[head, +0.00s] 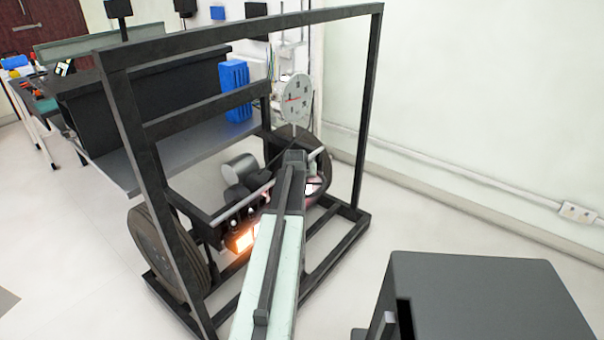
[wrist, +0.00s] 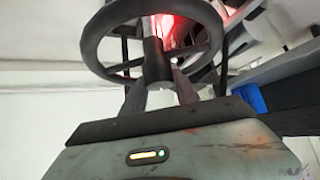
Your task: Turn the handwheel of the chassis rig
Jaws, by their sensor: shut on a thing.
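The handwheel (wrist: 153,62) is a dark ring with spokes and a central hub, filling the upper middle of the wrist view. My gripper (wrist: 159,80) reaches up to it from below, one finger on each side of the hub area, and is shut on the handwheel. The exact contact is partly hidden. In the head view the chassis rig (head: 367,110) is a black open frame with dark wheels low at its sides. My arm reaches into its middle and hides the gripper and most of the handwheel there.
A pressure-style dial (head: 297,101) and a blue block (head: 235,90) stand behind the rig's middle. An orange-lit part (head: 240,241) glows low in the frame. A bench with tools (head: 40,85) is at the far left. White floor (head: 400,235) is open right of the rig.

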